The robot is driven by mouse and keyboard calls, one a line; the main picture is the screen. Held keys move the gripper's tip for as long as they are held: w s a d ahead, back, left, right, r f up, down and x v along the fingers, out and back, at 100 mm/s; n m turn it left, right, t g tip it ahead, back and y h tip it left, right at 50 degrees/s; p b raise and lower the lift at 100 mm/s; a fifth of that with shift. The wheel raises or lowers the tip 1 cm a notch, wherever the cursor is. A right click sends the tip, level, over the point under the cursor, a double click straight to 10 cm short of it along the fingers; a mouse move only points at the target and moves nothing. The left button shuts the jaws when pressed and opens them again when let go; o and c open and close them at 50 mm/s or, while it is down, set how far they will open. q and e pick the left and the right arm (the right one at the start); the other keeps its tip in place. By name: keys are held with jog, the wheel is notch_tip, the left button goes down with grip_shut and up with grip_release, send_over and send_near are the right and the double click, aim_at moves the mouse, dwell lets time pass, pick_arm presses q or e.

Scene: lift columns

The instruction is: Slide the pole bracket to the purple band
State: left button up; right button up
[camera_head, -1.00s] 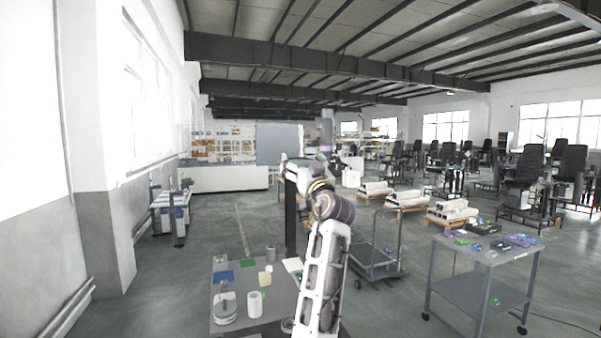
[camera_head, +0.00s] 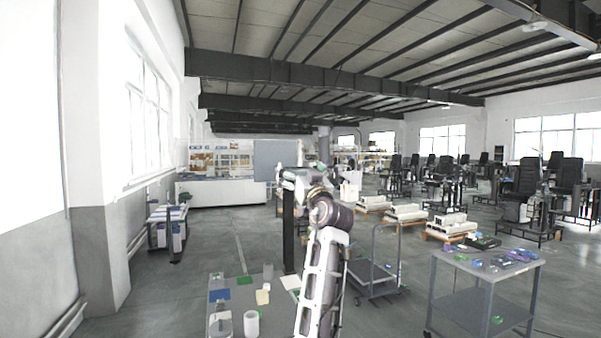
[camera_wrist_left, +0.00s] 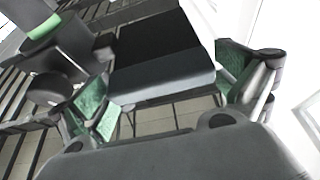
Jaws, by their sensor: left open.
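My left gripper (camera_head: 290,180) is near the top of a dark upright pole (camera_head: 289,235) in the head view. In the left wrist view the gripper (camera_wrist_left: 165,84) is open, its green-padded fingers apart. A black and grey block (camera_wrist_left: 160,62), which may be the pole bracket, shows between and beyond the fingers; I cannot tell whether they touch it. At its upper left is a grey rounded part with a green band (camera_wrist_left: 44,27). I cannot make out a purple band in either view. My right gripper is not in view.
A low grey table (camera_head: 220,308) with a white cup (camera_head: 251,323) and small blocks is in front. A grey cart (camera_head: 480,300) with coloured parts stands at right, and a trolley (camera_head: 374,277) behind my arm. Open floor lies at left.

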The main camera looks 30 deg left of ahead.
pick_arm(q)
jog(key=shift+d+f, duration=0.1)
jog(key=shift+v, duration=0.85)
jog(key=v, duration=1)
jog(key=shift+s, duration=0.15)
